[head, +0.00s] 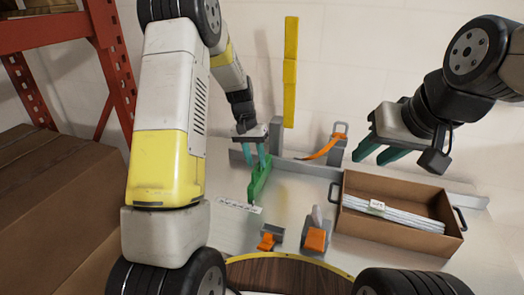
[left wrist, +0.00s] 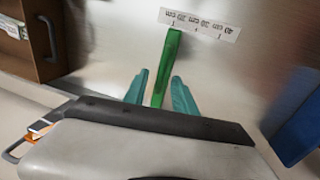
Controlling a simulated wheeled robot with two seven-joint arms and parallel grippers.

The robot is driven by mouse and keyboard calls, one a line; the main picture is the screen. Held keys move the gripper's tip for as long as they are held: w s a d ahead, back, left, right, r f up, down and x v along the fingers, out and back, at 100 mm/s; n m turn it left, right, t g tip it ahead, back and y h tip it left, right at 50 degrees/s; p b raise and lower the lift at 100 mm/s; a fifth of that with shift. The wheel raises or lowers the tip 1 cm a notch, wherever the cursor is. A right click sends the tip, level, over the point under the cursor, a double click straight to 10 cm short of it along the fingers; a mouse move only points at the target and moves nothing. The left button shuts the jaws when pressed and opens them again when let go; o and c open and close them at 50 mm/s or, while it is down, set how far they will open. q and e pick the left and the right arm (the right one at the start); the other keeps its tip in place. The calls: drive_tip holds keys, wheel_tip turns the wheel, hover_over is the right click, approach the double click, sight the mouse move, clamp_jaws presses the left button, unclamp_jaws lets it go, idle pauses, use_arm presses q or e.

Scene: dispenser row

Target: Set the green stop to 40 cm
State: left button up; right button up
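The green stop (head: 259,182) is a slim bar on the pale metal bench, and it also shows in the left wrist view (left wrist: 168,63). Its near end lies by the white scale strip (head: 240,207), close to the strip's right end. In the left wrist view the strip (left wrist: 200,24) is upside down, and the stop's tip is on the 20 cm side, away from the 40 cm mark. My left gripper (head: 262,162) has its teal fingers on either side of the stop, with a visible gap at one finger. My right gripper (head: 379,155) is open and empty above the bench.
A brown open box (head: 351,217) with white strips stands on the right. An orange lever (head: 325,149) is at the back rail. Two orange-and-grey pieces (head: 267,242) (head: 315,239) stand at the front. A red rack (head: 45,32) and brown cartons (head: 50,190) are at left.

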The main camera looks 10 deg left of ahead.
use_arm(q)
clamp_jaws()
drive_tip(key=shift+r, duration=0.1)
idle(1.2)
